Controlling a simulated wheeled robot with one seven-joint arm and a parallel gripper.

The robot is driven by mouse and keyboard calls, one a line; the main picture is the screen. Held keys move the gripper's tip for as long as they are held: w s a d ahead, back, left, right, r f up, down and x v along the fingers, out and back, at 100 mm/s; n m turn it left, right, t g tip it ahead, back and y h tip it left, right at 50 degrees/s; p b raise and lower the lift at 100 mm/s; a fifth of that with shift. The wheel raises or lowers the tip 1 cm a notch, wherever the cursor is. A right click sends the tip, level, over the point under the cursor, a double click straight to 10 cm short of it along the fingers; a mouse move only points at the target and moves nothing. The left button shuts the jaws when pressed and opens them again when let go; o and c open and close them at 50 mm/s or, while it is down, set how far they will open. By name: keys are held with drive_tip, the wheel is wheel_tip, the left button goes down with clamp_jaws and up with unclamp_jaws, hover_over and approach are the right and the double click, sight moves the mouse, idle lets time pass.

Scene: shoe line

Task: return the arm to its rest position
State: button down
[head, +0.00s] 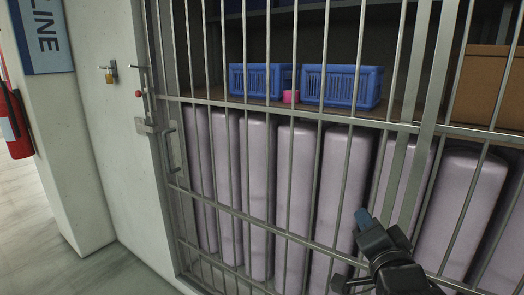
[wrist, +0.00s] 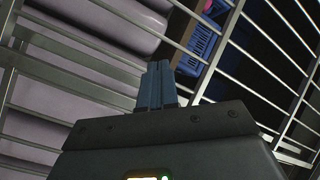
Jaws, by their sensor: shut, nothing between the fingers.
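My gripper (head: 363,217) is in front of the barred metal gate at the lower right of the head view. Its blue fingers are together and hold nothing. In the wrist view the closed fingers (wrist: 158,84) point toward the bars, and I cannot tell whether they touch them. My dark arm runs out of the head view at the bottom right.
The gate (head: 285,208) closes off a shelf with two blue baskets (head: 341,86), a pink item (head: 290,96) and a cardboard box (head: 487,87). Several lilac rolls (head: 297,200) stand below. A padlock (head: 109,78) hangs on the left wall. A fire extinguisher (head: 14,122) is far left; floor there is clear.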

drive_tip(key=s+d+f+n+g, duration=0.15)
drive_tip(key=s+f+n, duration=0.4)
drive_tip(key=s, duration=0.75)
drive_tip(key=s+d+f+n, duration=0.2)
drive_tip(key=s+f, duration=0.6)
drive_tip(key=s, duration=0.5)
drive_tip(key=s+a+r+n+g, duration=0.1)
drive_tip(key=s+r, duration=0.1)
drive_tip(key=s, duration=0.9)
drive_tip(key=s+a+r+n, duration=0.1)
drive_tip(key=s+r+n, duration=0.1)
drive_tip(key=s, duration=0.9)
drive_tip(key=shift+a+r+g+y, duration=0.3)
drive_tip(key=shift+a+g, duration=0.05)
drive_tip(key=shift+a, duration=0.05)
drive_tip(key=shift+w, duration=0.1)
